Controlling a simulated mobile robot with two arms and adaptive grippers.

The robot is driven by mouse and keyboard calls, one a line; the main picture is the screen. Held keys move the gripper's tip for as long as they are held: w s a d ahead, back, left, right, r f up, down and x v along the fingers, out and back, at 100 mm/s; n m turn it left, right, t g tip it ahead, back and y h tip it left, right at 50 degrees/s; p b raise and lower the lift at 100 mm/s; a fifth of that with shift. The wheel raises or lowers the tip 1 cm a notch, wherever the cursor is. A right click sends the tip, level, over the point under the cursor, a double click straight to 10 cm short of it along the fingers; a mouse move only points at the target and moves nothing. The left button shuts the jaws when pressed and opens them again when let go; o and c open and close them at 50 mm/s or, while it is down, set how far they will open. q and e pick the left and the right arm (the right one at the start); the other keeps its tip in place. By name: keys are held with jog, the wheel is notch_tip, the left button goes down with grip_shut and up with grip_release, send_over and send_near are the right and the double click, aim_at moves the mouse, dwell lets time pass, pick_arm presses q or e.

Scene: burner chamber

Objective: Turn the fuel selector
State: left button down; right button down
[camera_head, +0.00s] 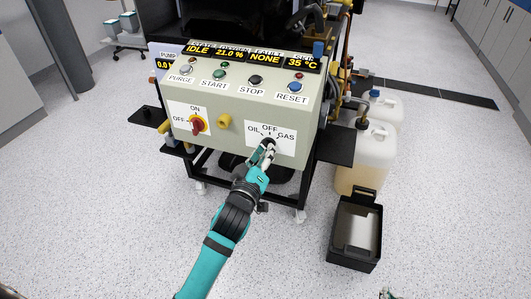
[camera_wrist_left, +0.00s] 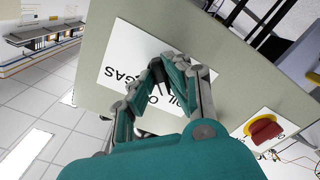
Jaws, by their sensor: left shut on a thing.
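The fuel selector (camera_head: 268,141) is a dark knob on a white plate marked OIL, OFF and GAS, low on the right of the beige control panel's front. My left gripper (camera_head: 266,151) reaches it from below and is shut on it. In the left wrist view the fingers (camera_wrist_left: 157,84) close around the dark knob (camera_wrist_left: 158,94) in front of the white plate (camera_wrist_left: 122,62). The fingers hide most of the knob, so its exact pointing is hard to tell. A small piece of what seems my right gripper (camera_head: 388,294) shows at the bottom edge; its jaws are not clear.
Push buttons line the panel top (camera_head: 240,92). White jugs (camera_head: 366,160) and an open black bin (camera_head: 355,235) stand on the floor at right. The front floor is clear.

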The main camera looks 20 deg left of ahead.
jog(key=s+d+g+h+p, duration=0.1)
jog(key=s+d+g+p, duration=0.3)
jog(key=s, duration=0.5)
pick_arm(q)
jog(key=shift+a+m+p, duration=0.15)
jog(key=shift+m+p, duration=1.15)
jog(key=shift+m, duration=3.2)
pick_arm(e)
notch_tip(320, 180, down, 11)
jog(key=w+a+g, duration=0.1)
jog(key=shift+w+a+r+g, duration=0.15)
jog(key=shift+w+a+g, duration=0.1)
jog(key=shift+w+g, duration=0.05)
pick_arm(q)
jog(key=c, duration=1.4)
grip_release()
jog(key=shift+o, duration=0.3)
